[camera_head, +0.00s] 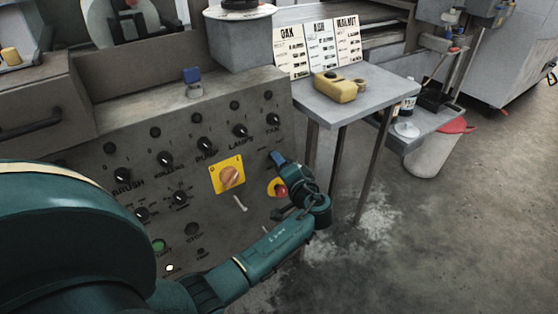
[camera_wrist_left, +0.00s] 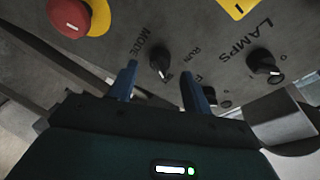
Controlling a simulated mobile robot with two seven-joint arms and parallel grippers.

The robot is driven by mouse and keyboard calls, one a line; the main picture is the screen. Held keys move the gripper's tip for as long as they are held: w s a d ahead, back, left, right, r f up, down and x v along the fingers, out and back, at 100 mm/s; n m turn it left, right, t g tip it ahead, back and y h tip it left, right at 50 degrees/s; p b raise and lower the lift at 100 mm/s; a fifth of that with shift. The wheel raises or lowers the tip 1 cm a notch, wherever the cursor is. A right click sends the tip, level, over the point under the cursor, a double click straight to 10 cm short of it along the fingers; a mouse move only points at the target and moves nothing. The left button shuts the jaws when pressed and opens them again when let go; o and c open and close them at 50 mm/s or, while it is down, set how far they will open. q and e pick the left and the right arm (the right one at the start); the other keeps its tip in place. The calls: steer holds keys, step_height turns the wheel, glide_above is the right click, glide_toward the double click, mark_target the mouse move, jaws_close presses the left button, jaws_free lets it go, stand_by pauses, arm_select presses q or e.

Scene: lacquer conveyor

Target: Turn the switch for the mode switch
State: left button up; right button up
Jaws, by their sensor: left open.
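The mode switch (camera_wrist_left: 160,60) is a small black knob with a pale pointer line on the dark grey panel. In the left wrist view it lies beyond and between my two blue fingertips, with the word MODE beside it and RUN on its other side. My left gripper (camera_wrist_left: 158,72) is open, one finger on either side of the knob in the picture. I cannot tell whether either finger touches it. In the head view my left gripper (camera_head: 280,159) is at the panel's right part, and the mode switch is hidden there. My right gripper is not in view.
The red emergency button (camera_head: 281,192) on its yellow base sits close below my gripper. A yellow-plated rotary switch (camera_head: 228,175) and the LAMPS knob (camera_head: 240,131) are to the left. A grey table (camera_head: 345,108) with a yellow device (camera_head: 335,88) stands right of the panel.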

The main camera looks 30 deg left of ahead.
arm_select(q)
steer(key=v, duration=1)
steer(key=shift+p, duration=0.4)
steer(key=shift+d, duration=0.1)
